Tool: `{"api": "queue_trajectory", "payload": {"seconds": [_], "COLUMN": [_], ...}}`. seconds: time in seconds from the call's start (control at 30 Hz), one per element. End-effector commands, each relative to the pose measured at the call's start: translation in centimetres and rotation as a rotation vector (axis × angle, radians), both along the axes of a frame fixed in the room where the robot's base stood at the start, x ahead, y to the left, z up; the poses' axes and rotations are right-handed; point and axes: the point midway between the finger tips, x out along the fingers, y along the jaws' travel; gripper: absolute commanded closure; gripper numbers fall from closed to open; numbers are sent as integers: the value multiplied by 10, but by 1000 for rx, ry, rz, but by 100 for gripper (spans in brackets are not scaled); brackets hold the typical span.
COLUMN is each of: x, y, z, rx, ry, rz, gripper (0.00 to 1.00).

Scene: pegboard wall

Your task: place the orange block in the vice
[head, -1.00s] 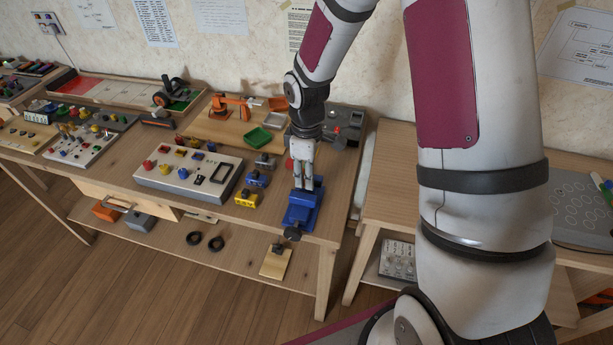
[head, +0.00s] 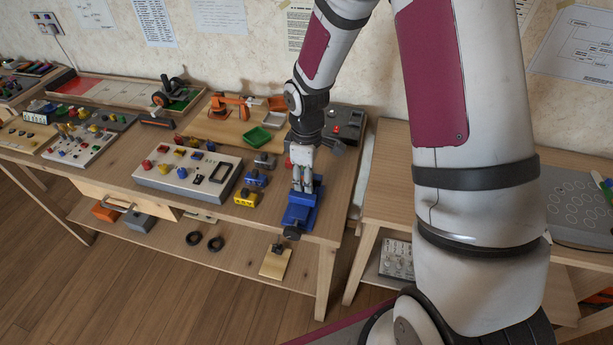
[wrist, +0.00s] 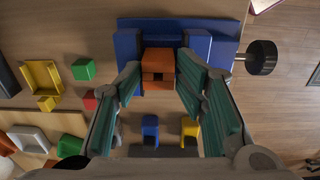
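The orange block (wrist: 158,64) shows in the wrist view between my fingertips, at the gap between the jaws of the blue vice (wrist: 219,50). Whether it rests on the vice floor cannot be seen. My gripper (wrist: 159,76) has one finger on each side of the block, and both tips appear to touch it. In the head view the blue vice (head: 299,217) stands at the right front of the workbench, its dark handle knob toward the front edge. My gripper (head: 303,188) points down over it, and the block is hidden there.
A grey control panel (head: 172,183) lies left of the vice. Blue (head: 256,179) and yellow (head: 246,199) blocks stand close to the vice. A green tray (head: 257,138) and a dark box with a red button (head: 347,124) are behind. A gap separates the side table (head: 395,180).

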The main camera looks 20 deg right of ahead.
Motion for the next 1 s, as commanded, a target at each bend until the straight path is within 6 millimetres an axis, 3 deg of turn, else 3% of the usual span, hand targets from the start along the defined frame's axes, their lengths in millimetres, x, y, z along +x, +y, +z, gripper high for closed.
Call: {"api": "queue_trajectory", "payload": {"seconds": [0.03,0.57,0.77,1.0], "x": [-5,-5,-3,-3], "y": [1,1,0,0], "z": [-9,-4,23,75], "rx": [2,2,2,1], "ry": [17,17,9,7], "rz": [0,0,-1,-1], "gripper": [55,55,55,55]}}
